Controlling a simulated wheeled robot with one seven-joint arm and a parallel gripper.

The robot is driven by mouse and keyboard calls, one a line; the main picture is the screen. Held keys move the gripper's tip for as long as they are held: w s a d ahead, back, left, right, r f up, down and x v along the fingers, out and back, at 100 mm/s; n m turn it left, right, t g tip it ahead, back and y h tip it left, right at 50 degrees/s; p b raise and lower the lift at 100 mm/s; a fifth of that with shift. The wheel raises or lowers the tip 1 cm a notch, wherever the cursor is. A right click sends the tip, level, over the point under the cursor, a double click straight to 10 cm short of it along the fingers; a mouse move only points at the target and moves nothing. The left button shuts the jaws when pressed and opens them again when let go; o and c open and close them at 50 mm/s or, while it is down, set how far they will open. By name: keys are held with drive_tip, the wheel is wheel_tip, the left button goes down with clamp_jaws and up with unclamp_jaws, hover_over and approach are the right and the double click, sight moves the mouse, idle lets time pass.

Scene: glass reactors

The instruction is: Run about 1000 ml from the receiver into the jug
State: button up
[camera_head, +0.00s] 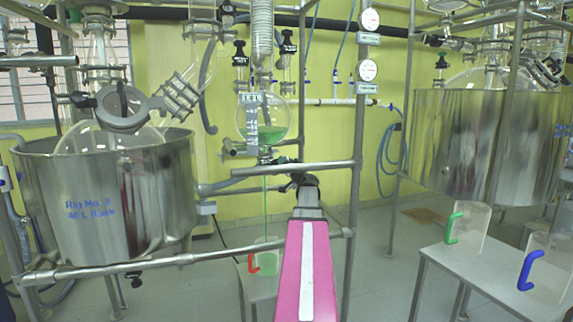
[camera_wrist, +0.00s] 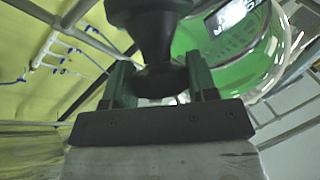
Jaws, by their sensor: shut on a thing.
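The receiver (camera_head: 278,112) is a round glass flask with a scale strip, and green liquid fills its lower part. It also shows large in the wrist view (camera_wrist: 232,62). My gripper (camera_head: 296,178) is below the receiver at its outlet. In the wrist view my gripper (camera_wrist: 160,88) is shut on a black valve knob (camera_wrist: 153,40) between its two fingers. A thin green stream (camera_head: 265,208) falls from the outlet into the jug (camera_head: 268,260), a clear jug with a red handle. The jug looks green-tinted inside; its exact level is too small to read. My arm hides part of its right side.
The jug stands on a low metal stand (camera_head: 258,285). Two more clear jugs, one with a green handle (camera_head: 452,228) and one with a blue handle (camera_head: 530,270), stand on a bench at right. Steel vessels (camera_head: 110,200) and frame rails flank me.

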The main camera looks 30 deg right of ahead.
drive_tip(key=shift+a+m+g+h, duration=0.1)
drive_tip(key=shift+m+g+h, duration=0.4)
drive_tip(key=shift+m+h, duration=0.8)
drive_tip(key=shift+m+g+h, duration=0.5)
drive_tip(key=shift+m+h, duration=0.5)
drive_tip(key=shift+m, duration=0.6)
drive_tip(key=o, duration=0.9)
drive_tip(key=shift+s, duration=0.1)
drive_tip(key=v, duration=1)
drive_tip(key=shift+s+a, duration=0.2)
drive_tip(key=shift+s, duration=0.1)
